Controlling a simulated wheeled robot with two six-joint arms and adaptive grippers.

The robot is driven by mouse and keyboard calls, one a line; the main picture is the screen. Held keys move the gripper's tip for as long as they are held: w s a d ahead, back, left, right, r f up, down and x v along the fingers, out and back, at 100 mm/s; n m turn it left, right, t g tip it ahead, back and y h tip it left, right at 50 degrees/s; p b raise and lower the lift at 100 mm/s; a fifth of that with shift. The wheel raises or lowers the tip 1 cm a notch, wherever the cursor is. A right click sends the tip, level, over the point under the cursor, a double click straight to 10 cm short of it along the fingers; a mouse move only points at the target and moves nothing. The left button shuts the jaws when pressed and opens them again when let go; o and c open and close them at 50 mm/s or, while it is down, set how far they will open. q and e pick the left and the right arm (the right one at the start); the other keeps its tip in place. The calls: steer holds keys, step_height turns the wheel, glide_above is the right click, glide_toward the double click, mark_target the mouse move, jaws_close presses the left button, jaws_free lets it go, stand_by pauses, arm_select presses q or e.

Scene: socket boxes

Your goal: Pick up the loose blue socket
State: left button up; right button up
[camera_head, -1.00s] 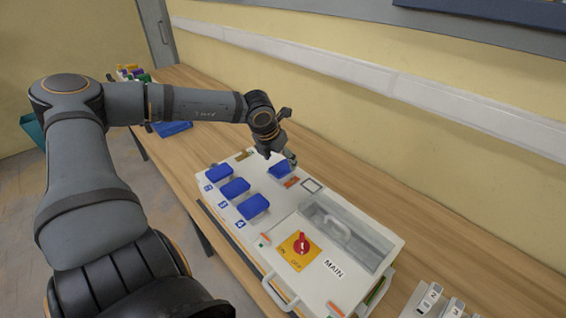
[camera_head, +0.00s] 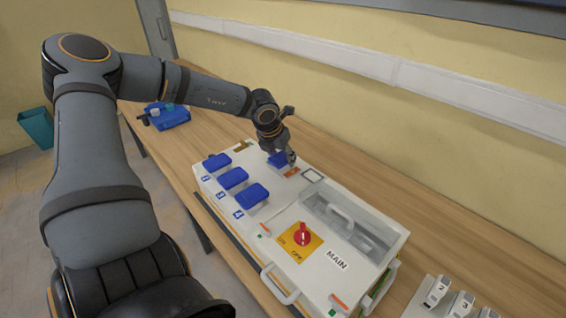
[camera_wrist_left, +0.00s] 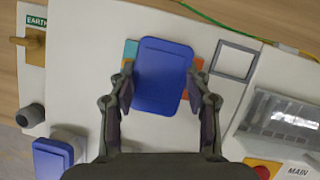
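The loose blue socket (camera_head: 276,161) sits on the light panel box (camera_head: 317,262), near its back edge, apart from the row of other blue sockets. In the left wrist view the socket (camera_wrist_left: 163,75) shows its blue lid, with orange and teal patches at its sides. My left gripper (camera_head: 288,156) is right over it and hides part of it in the head view. In the left wrist view its two fingers (camera_wrist_left: 160,88) stand open on either side of the socket, close to its edges. Contact cannot be told. My right gripper is not in view.
Three blue sockets (camera_head: 233,179) stand in a row along the box's left side. A red main switch (camera_head: 302,235) and a clear-covered recess (camera_head: 348,222) are further right. White numbered units (camera_head: 437,290) stand at the lower right. A blue crate (camera_head: 170,118) lies behind the arm.

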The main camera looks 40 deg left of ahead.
mark_target(283, 160)
arm_select(q)
steer(key=c, duration=0.5)
steer(key=shift+r+b, duration=0.3)
steer(key=shift+r, duration=0.15)
steer(key=r, duration=0.2)
steer(key=d+r+b, duration=0.1)
steer(key=shift+s+r, duration=0.3)
steer(key=shift+s, duration=0.05)
steer(key=shift+d+p+v, duration=0.25)
steer(key=shift+p+v, duration=0.75)
steer(key=shift+v, duration=0.1)
steer(key=shift+s+d+r+p, duration=1.1)
steer(key=shift+s+d+p, duration=0.3)
steer(key=shift+p, duration=2.05)
steer(key=shift+s+d+r+p, duration=1.15)
steer(key=shift+d+p, duration=0.45)
steer(key=shift+p, duration=1.8)
steer(key=shift+s+d+r+p, duration=1)
steer(key=shift+s+d+p, duration=0.4)
steer(key=shift+p, duration=2.05)
steer(key=shift+w, duration=0.1)
